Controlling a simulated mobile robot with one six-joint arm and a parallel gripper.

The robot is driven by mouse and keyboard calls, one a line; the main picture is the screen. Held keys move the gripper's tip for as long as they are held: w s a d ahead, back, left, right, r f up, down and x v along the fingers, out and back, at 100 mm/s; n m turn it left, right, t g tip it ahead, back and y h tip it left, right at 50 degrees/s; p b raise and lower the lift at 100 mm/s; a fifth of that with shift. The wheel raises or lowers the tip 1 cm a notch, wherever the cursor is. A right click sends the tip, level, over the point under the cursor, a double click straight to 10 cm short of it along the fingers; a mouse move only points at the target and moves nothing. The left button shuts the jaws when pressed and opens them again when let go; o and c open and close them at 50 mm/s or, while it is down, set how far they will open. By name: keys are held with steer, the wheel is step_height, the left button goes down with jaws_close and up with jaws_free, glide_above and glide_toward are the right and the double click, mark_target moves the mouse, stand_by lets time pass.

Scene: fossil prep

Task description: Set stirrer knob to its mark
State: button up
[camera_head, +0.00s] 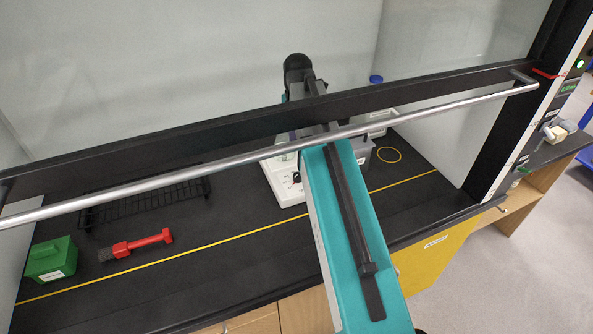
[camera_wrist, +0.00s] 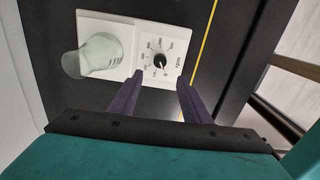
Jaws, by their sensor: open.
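The stirrer (camera_wrist: 118,27) is a white unit that fills the upper middle of the wrist view. Its black knob (camera_wrist: 160,59) sits on a dial with printed numbers and the word "rpm". A glass beaker (camera_wrist: 95,57) stands on the stirrer's plate, to the left of the dial. In the head view the stirrer (camera_head: 291,191) is partly hidden behind my arm. My gripper (camera_wrist: 160,80) is open and empty, its two dark fingers on either side below the knob in the wrist view. I cannot tell whether they touch the panel. The knob's exact setting is too small to read.
A metal bar (camera_head: 200,172) and black sash frame cross in front of the hood. A black wire rack (camera_head: 145,203), red brush (camera_head: 142,243) and green box (camera_head: 51,259) lie left. A grey bin (camera_head: 362,152) and yellow ring (camera_head: 389,155) are right of my arm.

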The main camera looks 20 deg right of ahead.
mark_target(297, 174)
steer(key=shift+f+p, duration=1.95)
steer(key=shift+f, duration=3.9)
steer(key=shift+c, duration=0.2)
steer(key=c, duration=1)
